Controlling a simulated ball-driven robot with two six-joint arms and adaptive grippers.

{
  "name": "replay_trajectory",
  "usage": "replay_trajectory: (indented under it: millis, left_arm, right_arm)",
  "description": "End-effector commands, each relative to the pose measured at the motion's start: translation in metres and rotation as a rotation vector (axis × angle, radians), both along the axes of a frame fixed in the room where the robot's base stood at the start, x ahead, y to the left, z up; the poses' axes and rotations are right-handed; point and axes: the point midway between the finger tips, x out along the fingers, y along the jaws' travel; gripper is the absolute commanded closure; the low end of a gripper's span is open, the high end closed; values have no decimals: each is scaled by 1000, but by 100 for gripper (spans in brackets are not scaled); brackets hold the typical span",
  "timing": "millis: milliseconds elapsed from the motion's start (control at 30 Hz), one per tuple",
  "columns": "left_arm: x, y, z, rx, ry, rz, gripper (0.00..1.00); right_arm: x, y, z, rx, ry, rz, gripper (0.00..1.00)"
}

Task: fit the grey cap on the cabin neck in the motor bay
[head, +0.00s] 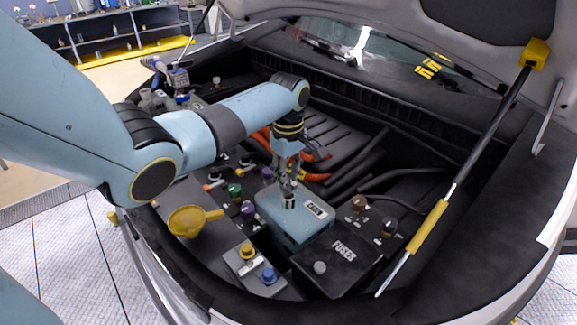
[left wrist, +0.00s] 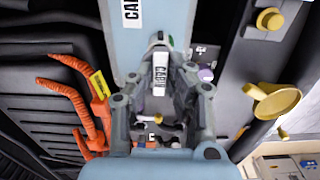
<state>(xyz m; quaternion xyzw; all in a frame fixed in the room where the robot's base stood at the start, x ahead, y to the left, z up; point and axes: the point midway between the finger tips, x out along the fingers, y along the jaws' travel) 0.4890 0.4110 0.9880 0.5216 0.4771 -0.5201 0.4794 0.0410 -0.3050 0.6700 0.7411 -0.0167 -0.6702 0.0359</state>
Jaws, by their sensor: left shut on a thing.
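A grey round cap (head: 319,267) rests on the black fuse box in the head view. The pale blue tank (head: 283,222), with a white label that seems to read CABIN, stands left of and behind the fuse box; it also shows in the left wrist view (left wrist: 143,48). My left gripper (head: 289,184) points down above the tank's rear left part, its fingers shut on a small white-labelled thing (left wrist: 160,75). A dark and green end (head: 290,202) shows below the fingertips. Whether it touches the tank I cannot tell. The cabin neck is not clearly visible. My right gripper is out of view.
A yellow funnel (head: 190,220) lies left of the tank. A yellow cap (head: 247,251) and a blue cap (head: 269,275) sit in front. The black fuse box (head: 343,258) is at front right. A hood strut (head: 440,212) stands at right.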

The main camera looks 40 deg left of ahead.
Motion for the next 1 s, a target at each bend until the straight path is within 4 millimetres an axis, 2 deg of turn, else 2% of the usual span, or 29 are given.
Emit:
replay_trajectory:
  millis: [1000]
  left_arm:
    - [0, 0, -1, 0, 0, 0, 100]
  right_arm:
    - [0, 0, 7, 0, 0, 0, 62]
